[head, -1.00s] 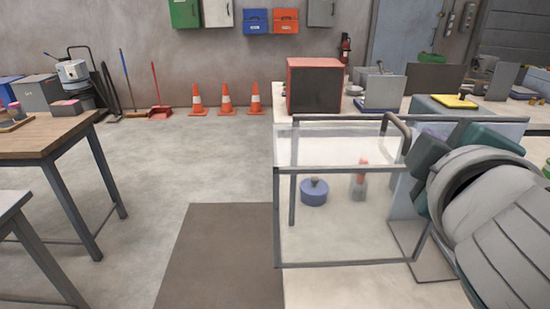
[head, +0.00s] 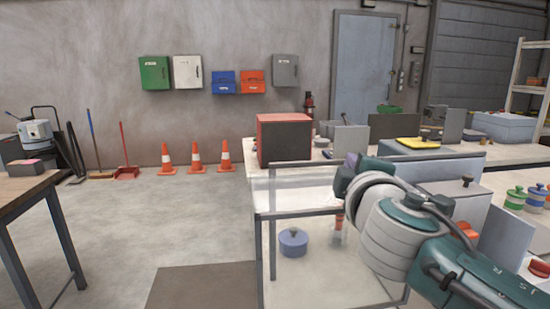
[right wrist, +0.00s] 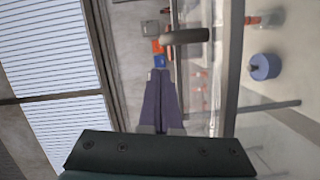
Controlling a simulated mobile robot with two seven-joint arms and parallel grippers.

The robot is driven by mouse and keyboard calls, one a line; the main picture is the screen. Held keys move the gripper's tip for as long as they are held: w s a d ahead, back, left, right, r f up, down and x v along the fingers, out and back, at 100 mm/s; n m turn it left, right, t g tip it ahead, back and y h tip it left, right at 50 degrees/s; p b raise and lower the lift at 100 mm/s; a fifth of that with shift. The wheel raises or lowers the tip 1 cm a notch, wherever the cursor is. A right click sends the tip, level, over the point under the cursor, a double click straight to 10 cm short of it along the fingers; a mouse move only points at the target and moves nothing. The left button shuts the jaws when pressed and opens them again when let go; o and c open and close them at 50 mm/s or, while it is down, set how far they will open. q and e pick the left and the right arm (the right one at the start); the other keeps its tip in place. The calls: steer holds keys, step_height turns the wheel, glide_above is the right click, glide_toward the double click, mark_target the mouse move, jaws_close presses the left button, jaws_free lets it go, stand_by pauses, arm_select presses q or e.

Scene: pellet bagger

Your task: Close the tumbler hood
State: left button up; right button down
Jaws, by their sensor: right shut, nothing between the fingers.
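The clear hood (head: 290,203) with a grey metal frame stands right of centre in the head view. Its frame also shows on the right of the right wrist view (right wrist: 232,75). I cannot tell how far the hood is open. My left gripper is out of view.
A blue lidded pot (head: 293,242) and an orange-topped item (head: 338,222) show through the clear panels. A red-and-black box (head: 284,140) stands behind the hood. A wooden table (head: 25,190) is at left. The floor between is open.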

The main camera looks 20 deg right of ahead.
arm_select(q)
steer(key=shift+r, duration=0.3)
arm_select(e)
steer(key=shift+s+d+f, duration=0.1)
steer(key=shift+s+d, duration=0.05)
steer(key=shift+d, duration=0.35)
steer(key=shift+s+d+f, duration=0.1)
steer(key=shift+s+d, duration=0.05)
steer(key=shift+d, duration=0.35)
